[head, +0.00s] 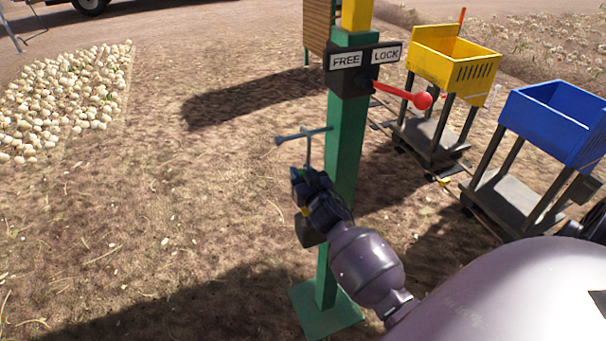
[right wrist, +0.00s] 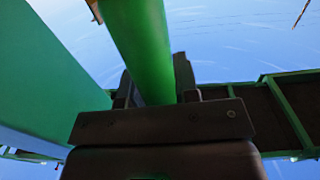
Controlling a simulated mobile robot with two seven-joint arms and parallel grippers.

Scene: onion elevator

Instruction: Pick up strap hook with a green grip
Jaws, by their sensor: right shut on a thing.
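The green grip (right wrist: 146,45) of the strap hook runs up between the two dark fingers of my right gripper (right wrist: 156,92) in the right wrist view. The fingers are shut on it. In the head view my right gripper (head: 308,188) is left of the green post (head: 345,145), below a thin grey T-shaped bar (head: 308,150) whose crosspiece reaches to the post. The grip is mostly hidden behind the gripper there, and I cannot make out the hook end. My left gripper is not in view.
The post carries a FREE/LOCK plate (head: 347,60) and a red lever (head: 400,95) pointing right. A yellow cart (head: 455,70) and a blue cart (head: 555,120) stand to the right. Onions (head: 70,100) lie at the far left. The ground left of the post is open.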

